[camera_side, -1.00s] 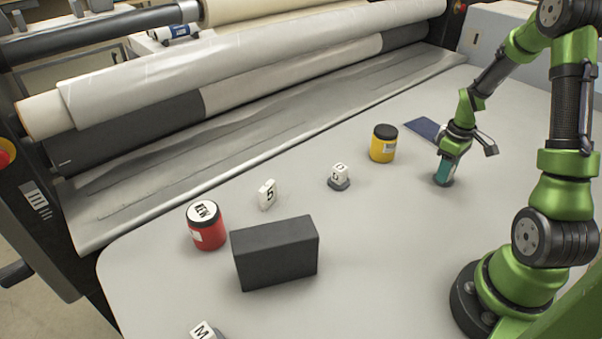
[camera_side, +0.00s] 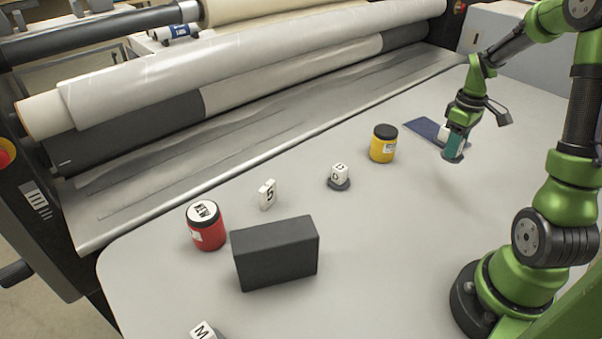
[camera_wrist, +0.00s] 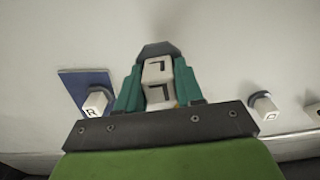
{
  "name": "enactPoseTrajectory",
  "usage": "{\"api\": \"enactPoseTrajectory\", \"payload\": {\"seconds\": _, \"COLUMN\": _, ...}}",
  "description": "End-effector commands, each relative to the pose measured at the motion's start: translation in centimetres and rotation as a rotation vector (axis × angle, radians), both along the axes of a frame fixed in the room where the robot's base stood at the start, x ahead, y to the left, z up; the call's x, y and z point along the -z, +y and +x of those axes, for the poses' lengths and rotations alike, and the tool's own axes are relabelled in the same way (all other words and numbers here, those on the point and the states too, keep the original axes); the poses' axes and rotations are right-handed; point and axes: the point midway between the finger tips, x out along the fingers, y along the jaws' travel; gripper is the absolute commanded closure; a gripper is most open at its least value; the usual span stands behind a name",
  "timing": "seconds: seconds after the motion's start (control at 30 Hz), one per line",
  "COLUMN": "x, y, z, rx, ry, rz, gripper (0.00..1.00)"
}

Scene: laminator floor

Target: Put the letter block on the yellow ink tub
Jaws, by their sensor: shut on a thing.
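My gripper (camera_side: 455,146) is shut on a white letter block and holds it above the table, to the right of the yellow ink tub. In the wrist view the letter block (camera_wrist: 158,84) sits between the teal fingers, with a dark mark like an L or 7 and a dark grey base at its far end. In the side view the fingers mostly hide it. The yellow ink tub (camera_side: 383,148) stands upright with a black lid, and nothing is on it. In the wrist view the tub is mostly hidden behind my gripper.
A blue mat (camera_side: 425,127) lies behind my gripper, with a block marked R (camera_wrist: 96,104) at its edge. A D block (camera_side: 339,173), a tile marked 5 (camera_side: 268,195), a red tub (camera_side: 207,232), a black box (camera_side: 275,255) and an M block (camera_side: 203,330) stand leftward.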

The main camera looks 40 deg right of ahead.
Motion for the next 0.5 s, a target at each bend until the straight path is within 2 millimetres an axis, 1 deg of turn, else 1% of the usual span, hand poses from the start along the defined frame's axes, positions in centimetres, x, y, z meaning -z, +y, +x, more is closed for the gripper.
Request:
{"api": "enactPoseTrajectory", "payload": {"seconds": 0.03, "x": -0.8, "y": -0.1, "z": 0.1, "rx": -0.003, "ry": -0.003, "rz": -0.004, "gripper": 1.0}}
{"api": "enactPoseTrajectory", "payload": {"seconds": 0.07, "x": -1.2, "y": 0.1, "z": 0.2, "rx": -0.006, "ry": -0.003, "rz": -0.003, "gripper": 1.0}}
{"api": "enactPoseTrajectory", "payload": {"seconds": 0.17, "x": -2.4, "y": 1.1, "z": 1.2, "rx": -0.046, "ry": -0.012, "rz": -0.011, "gripper": 1.0}}
{"api": "enactPoseTrajectory", "payload": {"seconds": 0.27, "x": -3.8, "y": 3.5, "z": 2.7, "rx": -0.108, "ry": -0.024, "rz": -0.022, "gripper": 1.0}}
{"api": "enactPoseTrajectory", "payload": {"seconds": 0.33, "x": -4.6, "y": 5.6, "z": 3.6, "rx": -0.129, "ry": -0.029, "rz": -0.025, "gripper": 1.0}}
{"api": "enactPoseTrajectory", "payload": {"seconds": 0.4, "x": -5.4, "y": 7.7, "z": 4.1, "rx": -0.132, "ry": -0.032, "rz": -0.024, "gripper": 1.0}}
{"api": "enactPoseTrajectory", "payload": {"seconds": 0.5, "x": -6.2, "y": 10.1, "z": 4.3, "rx": -0.106, "ry": -0.027, "rz": -0.018, "gripper": 1.0}}
